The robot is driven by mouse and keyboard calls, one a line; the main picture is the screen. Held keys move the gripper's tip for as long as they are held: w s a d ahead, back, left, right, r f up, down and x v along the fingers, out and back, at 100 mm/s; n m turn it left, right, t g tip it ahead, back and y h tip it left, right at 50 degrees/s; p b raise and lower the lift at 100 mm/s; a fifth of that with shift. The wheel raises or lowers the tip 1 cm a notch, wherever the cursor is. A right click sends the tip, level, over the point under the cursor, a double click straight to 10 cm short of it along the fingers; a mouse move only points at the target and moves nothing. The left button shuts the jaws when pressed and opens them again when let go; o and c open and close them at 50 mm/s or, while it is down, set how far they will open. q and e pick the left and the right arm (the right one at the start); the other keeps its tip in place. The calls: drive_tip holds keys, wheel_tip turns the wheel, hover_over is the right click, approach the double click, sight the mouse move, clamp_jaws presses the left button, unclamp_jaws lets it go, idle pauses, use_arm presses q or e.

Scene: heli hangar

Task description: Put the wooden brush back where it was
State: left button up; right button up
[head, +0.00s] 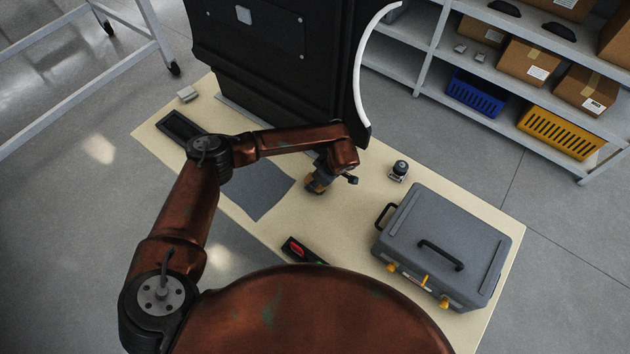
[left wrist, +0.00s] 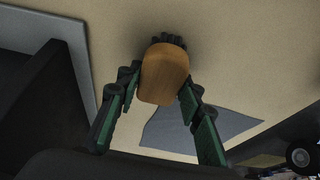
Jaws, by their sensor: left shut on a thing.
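The wooden brush (left wrist: 165,73) is a rounded tan block with dark bristles at its far end, between the fingers of my left gripper (left wrist: 163,88) in the left wrist view. The gripper is shut on it. In the head view, my left gripper (head: 322,182) hangs over the cream table near the right edge of a grey mat (head: 262,192); the brush is mostly hidden there by the gripper and arm. The mat also shows behind the fingers in the wrist view (left wrist: 200,130). I cannot tell whether the bristles touch the table. My right gripper is out of view.
A grey case (head: 450,225) fills the table's right end. A small dark-topped item (head: 399,169) stands left of it. A black tray (head: 180,127) lies at the left, and a black-and-red tool (head: 301,251) at the front edge. A large black panel (head: 265,70) stands behind.

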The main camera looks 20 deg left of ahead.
use_arm(q)
drive_tip(key=o, duration=1.1)
drive_tip(key=shift+o, duration=0.2)
drive_tip(key=v, duration=1.2)
drive_tip(key=shift+p, duration=0.35)
drive_tip(key=shift+a+r, duration=0.1)
